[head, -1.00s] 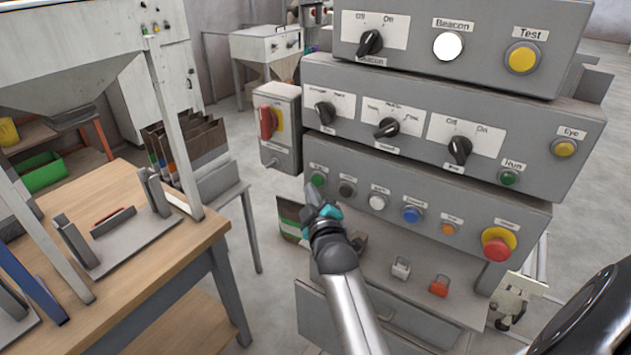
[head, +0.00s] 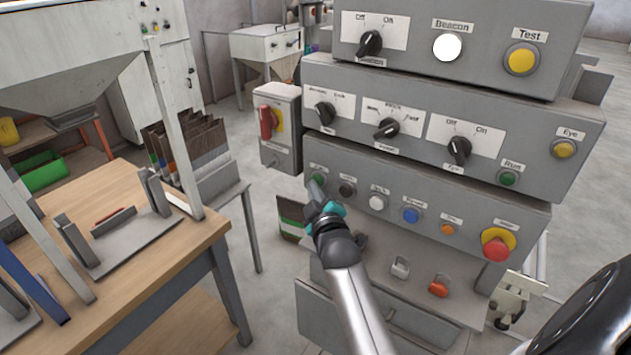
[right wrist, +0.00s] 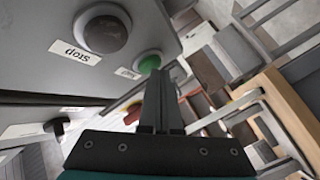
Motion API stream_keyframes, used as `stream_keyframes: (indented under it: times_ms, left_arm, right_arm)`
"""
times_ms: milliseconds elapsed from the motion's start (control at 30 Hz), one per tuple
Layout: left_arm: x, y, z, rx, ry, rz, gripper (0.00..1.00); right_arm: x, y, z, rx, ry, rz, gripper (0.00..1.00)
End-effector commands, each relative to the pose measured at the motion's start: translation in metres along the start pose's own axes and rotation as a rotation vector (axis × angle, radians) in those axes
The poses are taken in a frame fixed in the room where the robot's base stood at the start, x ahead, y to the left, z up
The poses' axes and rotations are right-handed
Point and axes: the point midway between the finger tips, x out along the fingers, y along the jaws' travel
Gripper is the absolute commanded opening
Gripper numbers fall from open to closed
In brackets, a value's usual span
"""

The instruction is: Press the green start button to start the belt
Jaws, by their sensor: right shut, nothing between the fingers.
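The green start button (head: 318,180) is at the left end of the lowest row on the grey control panel (head: 345,163). In the right wrist view the green button (right wrist: 149,62) sits just beyond my fingertips, beside the dark stop button (right wrist: 104,30). My right gripper (head: 313,185) is shut and empty, its fingers pointing up at the green button from just below. In the right wrist view the closed fingers (right wrist: 161,80) end very close to the button's edge; I cannot tell whether they touch it. My left gripper is not in view.
Right of the start button are black, white (head: 376,203), blue (head: 411,215) and orange buttons, then a red emergency stop (head: 495,246). A green Run lamp (head: 508,179) is on the box above. A red-handled switch box (head: 279,128) stands left. A wooden table (head: 165,245) is farther left.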

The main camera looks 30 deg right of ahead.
Motion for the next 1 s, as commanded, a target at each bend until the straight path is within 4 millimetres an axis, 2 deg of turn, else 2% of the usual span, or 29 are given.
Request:
stream_keyframes:
  times_ms: [300, 1000]
  left_arm:
    - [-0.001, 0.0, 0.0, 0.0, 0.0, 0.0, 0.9]
    - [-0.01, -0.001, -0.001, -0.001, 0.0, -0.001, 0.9]
  right_arm:
    - [0.001, 0.001, 0.001, 0.0, 0.0, 0.001, 0.0]
    - [-0.011, -0.008, -0.008, 0.0, 0.0, 0.0, 0.0]
